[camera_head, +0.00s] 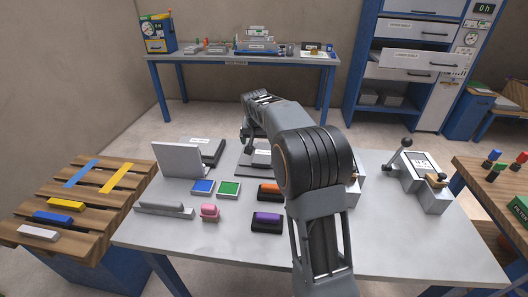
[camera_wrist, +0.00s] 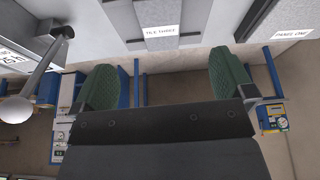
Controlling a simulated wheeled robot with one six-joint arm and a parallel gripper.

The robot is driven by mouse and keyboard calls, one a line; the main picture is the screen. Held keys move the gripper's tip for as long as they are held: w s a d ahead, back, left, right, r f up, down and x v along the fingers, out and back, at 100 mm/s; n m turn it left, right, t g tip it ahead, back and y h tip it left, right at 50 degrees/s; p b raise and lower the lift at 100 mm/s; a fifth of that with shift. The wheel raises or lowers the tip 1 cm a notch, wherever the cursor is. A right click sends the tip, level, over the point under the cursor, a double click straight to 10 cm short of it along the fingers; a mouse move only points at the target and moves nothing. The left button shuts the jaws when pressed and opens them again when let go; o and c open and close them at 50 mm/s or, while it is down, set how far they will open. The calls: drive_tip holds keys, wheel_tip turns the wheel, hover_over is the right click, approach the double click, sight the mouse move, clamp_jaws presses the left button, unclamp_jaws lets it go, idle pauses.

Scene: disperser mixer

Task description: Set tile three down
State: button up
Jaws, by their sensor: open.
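My gripper (camera_wrist: 165,85) is open in the wrist view, with its two green fingers wide apart and nothing between them. A grey piece with a white label reading "TILE THREE" (camera_wrist: 150,14) lies beyond the fingertips, near the top middle, apart from both fingers. In the head view a grey piece with a white label (camera_head: 262,152) lies on the table under the end of my arm, partly hidden by it. I cannot tell whether the tile itself sits in a holder there. My fingers are mostly hidden in the head view.
Blue (camera_head: 203,187) and green (camera_head: 229,189) tiles, a pink piece (camera_head: 210,212) and orange and purple blocks lie in front. A lever device (camera_head: 420,178) stands right. The table's front right is clear.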

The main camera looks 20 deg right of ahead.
drive_tip(key=m, duration=0.1)
approach(263, 153)
drive_tip(key=p+x, duration=0.1)
drive_tip(key=x, duration=0.2)
drive_tip(key=shift+w+f, duration=0.1)
drive_tip(key=shift+f, duration=0.15)
drive_tip(key=shift+d+p+x, duration=0.2)
drive_tip(key=shift+p+x, duration=0.15)
drive_tip(key=shift+x, duration=2.55)
drive_tip(key=shift+r, duration=0.1)
drive_tip(key=c, duration=1.1)
drive_tip(key=shift+w+r, duration=0.1)
drive_tip(key=shift+c, duration=0.3)
